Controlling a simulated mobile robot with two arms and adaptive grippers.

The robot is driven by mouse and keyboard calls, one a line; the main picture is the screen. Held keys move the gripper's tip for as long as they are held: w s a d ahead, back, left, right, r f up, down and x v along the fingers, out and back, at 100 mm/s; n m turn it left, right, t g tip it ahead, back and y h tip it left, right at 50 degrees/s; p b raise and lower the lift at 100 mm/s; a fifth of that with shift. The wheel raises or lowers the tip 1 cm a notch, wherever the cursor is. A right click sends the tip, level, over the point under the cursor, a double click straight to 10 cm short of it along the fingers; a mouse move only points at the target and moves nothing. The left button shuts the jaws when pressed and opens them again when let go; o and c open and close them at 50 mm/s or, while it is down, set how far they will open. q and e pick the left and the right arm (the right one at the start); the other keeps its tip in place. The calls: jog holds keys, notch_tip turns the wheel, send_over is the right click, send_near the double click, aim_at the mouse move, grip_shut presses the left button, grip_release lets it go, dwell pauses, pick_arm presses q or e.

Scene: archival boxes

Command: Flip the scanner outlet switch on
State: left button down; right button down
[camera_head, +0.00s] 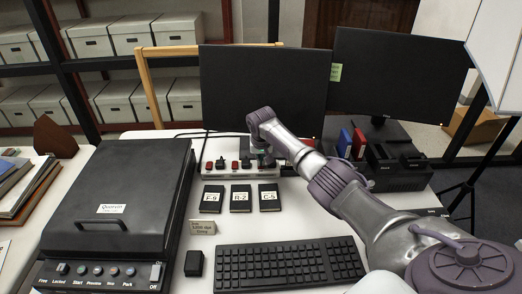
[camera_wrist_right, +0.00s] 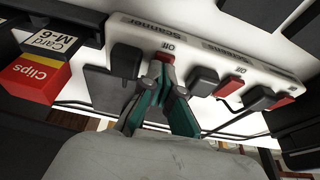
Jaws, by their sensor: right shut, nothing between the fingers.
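The white power strip (camera_head: 212,168) lies below the left monitor, with red switches and black plugs along it. In the wrist view the strip (camera_wrist_right: 240,62) carries the labels "Scanner" and "Off". The scanner outlet's red switch (camera_wrist_right: 164,58) sits between two black plugs, by that label. My right gripper (camera_head: 264,158) reaches over the strip from the right. In the wrist view my right gripper (camera_wrist_right: 163,82) is shut and empty, its teal-edged fingertips at the red switch's near edge; I cannot tell whether they touch. My left gripper is out of view.
The black scanner (camera_head: 130,190) fills the left of the desk. Black cards (camera_head: 240,197) and a keyboard (camera_head: 290,264) lie in front of the strip. Two monitors (camera_head: 262,90) stand behind. A red-and-yellow "Clips" box (camera_wrist_right: 35,80) is left of the strip in the wrist view.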

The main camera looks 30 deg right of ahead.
aim_at(261, 167)
jog(key=p+v, duration=0.4)
jog(key=shift+w+d+r, duration=0.2)
jog(key=shift+w+r, duration=0.05)
jog(key=shift+r, duration=0.1)
jog(key=s+a+v, duration=0.1)
jog(key=v, duration=0.8)
jog(key=shift+s+f, duration=0.25)
jog(key=shift+f, duration=0.05)
